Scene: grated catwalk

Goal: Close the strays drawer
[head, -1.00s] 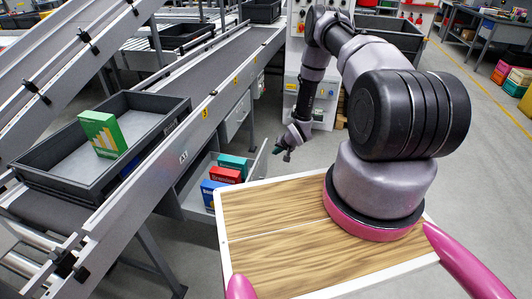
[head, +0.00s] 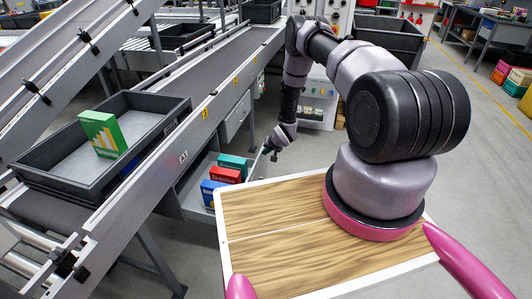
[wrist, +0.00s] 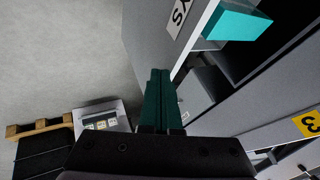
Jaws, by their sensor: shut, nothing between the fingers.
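The strays drawer (head: 194,203) stands pulled out below the conveyor in the head view. It holds a teal box (head: 233,162), a red box (head: 225,174) and a blue box (head: 211,190). Its front panel (wrist: 177,28) shows in the wrist view with a label ending in "YS"; the teal box (wrist: 238,22) is behind it. My gripper (head: 268,152) is at the front panel's far end in the head view. Its dark green fingers (wrist: 160,72) are together and empty, close beside the panel's edge. I cannot tell whether they touch it.
A grey tray (head: 63,183) with a green box (head: 103,134) sits on the conveyor above the drawer. A closed drawer (head: 236,117) is farther along. Grey floor (wrist: 70,55) lies open before the drawer front. A pallet (wrist: 38,126) shows in the wrist view.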

